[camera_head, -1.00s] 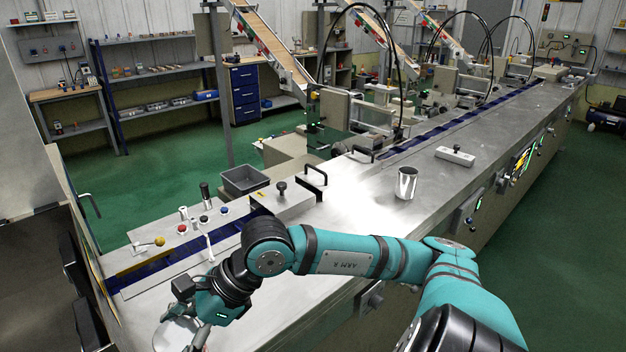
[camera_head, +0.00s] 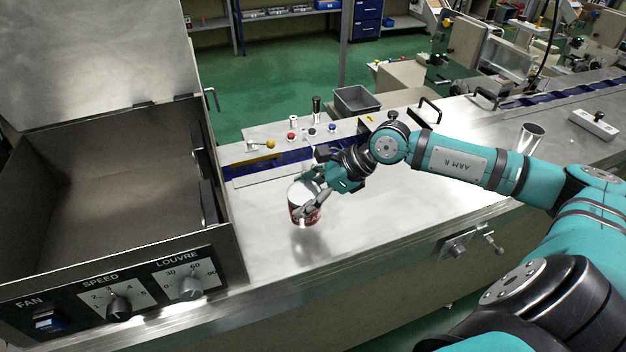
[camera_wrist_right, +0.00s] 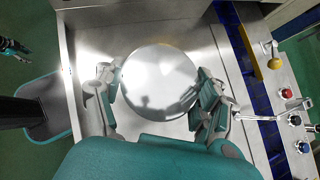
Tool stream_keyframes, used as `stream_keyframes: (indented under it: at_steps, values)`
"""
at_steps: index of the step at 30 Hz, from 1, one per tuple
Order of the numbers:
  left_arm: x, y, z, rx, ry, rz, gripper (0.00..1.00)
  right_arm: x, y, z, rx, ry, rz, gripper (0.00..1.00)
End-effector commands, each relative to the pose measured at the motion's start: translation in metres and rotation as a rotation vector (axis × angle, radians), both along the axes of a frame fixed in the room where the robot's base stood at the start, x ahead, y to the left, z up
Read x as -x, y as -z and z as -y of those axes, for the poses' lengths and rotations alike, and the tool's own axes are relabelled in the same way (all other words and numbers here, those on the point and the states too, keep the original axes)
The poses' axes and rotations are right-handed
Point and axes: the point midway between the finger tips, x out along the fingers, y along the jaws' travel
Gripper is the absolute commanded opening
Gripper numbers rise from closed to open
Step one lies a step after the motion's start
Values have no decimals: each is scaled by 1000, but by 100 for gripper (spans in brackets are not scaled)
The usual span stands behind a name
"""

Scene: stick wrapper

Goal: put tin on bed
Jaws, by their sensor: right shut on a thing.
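The tin (camera_head: 302,197), with a silver lid and a red and white printed side, is upright in the head view, left of centre. My right gripper (camera_head: 308,203) is shut on it, with fingers on its sides. In the right wrist view the round lid (camera_wrist_right: 160,78) lies between both fingers. The metal bed (camera_head: 380,220) is below the tin. A dark reflection shows under the tin; I cannot tell whether its base touches the bed. A teal and black part at the left edge of the right wrist view looks like my left gripper (camera_wrist_right: 14,47); its fingers are unclear.
A deep metal hopper box (camera_head: 100,190) with a knob panel stands left of the tin. Behind lie a blue belt channel (camera_head: 268,165), small coloured knobs and a grey bin (camera_head: 356,101). A shiny metal cup (camera_head: 527,138) and a white block (camera_head: 594,124) stand right. Bed right of the tin is clear.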

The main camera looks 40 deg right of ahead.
Motion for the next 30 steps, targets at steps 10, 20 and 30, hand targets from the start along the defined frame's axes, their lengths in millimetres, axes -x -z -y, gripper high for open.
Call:
stream_keyframes:
  at_steps: [10,20,30]
  values:
    - [0,-20,0,1,0,0,40,-36,4,37,-2,-1,1,25]
    - [0,-41,0,0,0,0,40,-36,38,37,-2,-1,0,25]
    - [0,-34,0,1,0,0,40,-36,44,37,1,-1,1,25]
